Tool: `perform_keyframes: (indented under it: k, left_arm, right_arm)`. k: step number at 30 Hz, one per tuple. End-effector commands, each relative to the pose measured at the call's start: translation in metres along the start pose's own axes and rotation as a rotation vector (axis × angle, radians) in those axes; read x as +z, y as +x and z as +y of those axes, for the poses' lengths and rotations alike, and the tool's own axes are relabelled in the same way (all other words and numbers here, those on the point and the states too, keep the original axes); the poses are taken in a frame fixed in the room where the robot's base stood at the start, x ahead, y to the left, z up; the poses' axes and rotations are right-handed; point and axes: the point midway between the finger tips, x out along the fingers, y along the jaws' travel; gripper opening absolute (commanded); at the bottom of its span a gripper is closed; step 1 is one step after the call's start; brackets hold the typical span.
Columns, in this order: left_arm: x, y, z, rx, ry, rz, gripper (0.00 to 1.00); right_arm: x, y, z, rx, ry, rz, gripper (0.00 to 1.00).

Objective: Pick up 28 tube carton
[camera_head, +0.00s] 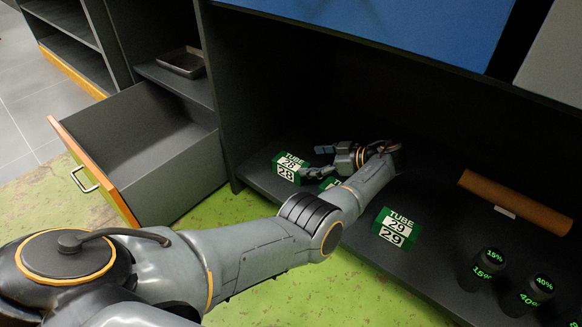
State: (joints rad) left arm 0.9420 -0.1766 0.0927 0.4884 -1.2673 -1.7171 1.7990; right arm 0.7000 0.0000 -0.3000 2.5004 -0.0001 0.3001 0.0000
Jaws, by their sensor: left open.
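The 28 tube carton (288,168) is a small green box with white label panels reading TUBE 28. It sits on the dark lower shelf, near the shelf's left front corner. My left gripper (318,162) is open just to the right of it, with its fingers pointing left toward the carton. Whether a finger touches the carton I cannot tell. My left arm comes in from the lower left and crosses in front of the shelf. My right gripper is not in view.
Another green carton (328,184) is mostly hidden behind my arm. The 29 tube carton (396,228) stands to the right. Several dark canisters (483,268) and a brown roll (515,202) are farther right. An open, empty drawer (150,150) juts out at left.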

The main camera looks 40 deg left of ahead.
Motion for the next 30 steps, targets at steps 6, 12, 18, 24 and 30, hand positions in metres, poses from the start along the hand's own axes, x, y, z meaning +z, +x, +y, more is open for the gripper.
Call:
perform_keyframes:
  k: [6,12,18,24,30]
  left_arm:
    - [0.002,0.016,-0.001,0.000,-0.001,0.001,0.84]
    - [0.009,0.047,-0.004,-0.001,-0.002,0.001,0.84]
    - [0.005,0.063,-0.003,0.002,0.000,0.001,0.84]
    - [0.004,0.063,-0.003,0.002,0.001,0.000,0.84]
    - [0.004,0.062,-0.003,0.002,0.001,0.000,0.48]
  right_arm:
    - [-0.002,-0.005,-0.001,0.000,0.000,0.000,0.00]
    - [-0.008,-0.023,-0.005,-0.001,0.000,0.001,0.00]
    - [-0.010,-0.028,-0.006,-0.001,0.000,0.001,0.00]
    - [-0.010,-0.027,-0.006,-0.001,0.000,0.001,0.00]
    - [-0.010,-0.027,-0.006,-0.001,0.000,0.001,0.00]
